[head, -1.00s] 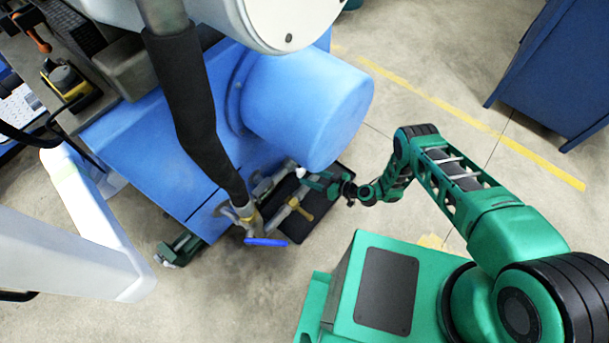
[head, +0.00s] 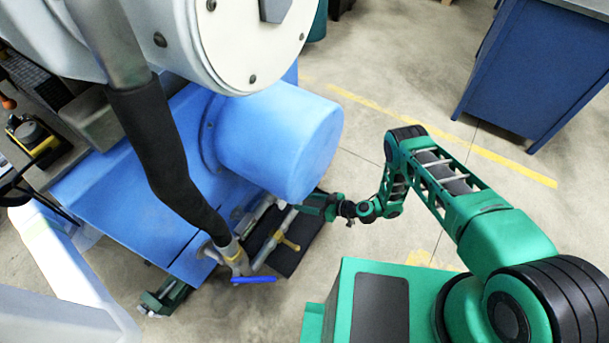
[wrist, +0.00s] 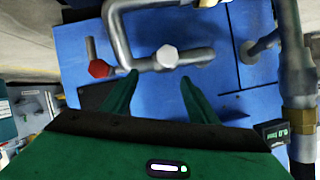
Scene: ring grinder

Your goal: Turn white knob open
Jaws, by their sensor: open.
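The white knob (wrist: 167,56) sits on a grey metal pipe (wrist: 190,60) on the blue machine, in the middle of the wrist view. My gripper (wrist: 158,76) is open and empty. Its two green fingers point at the pipe, with the white knob between and just beyond the tips in the picture. I cannot tell whether a finger touches the pipe. In the head view my gripper (head: 308,205) is beside the lower edge of the blue drum, and the white knob is not visible there.
A red knob (wrist: 99,68) is left of the fingers. A yellow handle (head: 290,243) and a blue lever (head: 254,280) are on pipes below my gripper. The blue drum (head: 280,140) overhangs closely. Open floor (head: 400,90) lies right, before a blue cabinet (head: 525,70).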

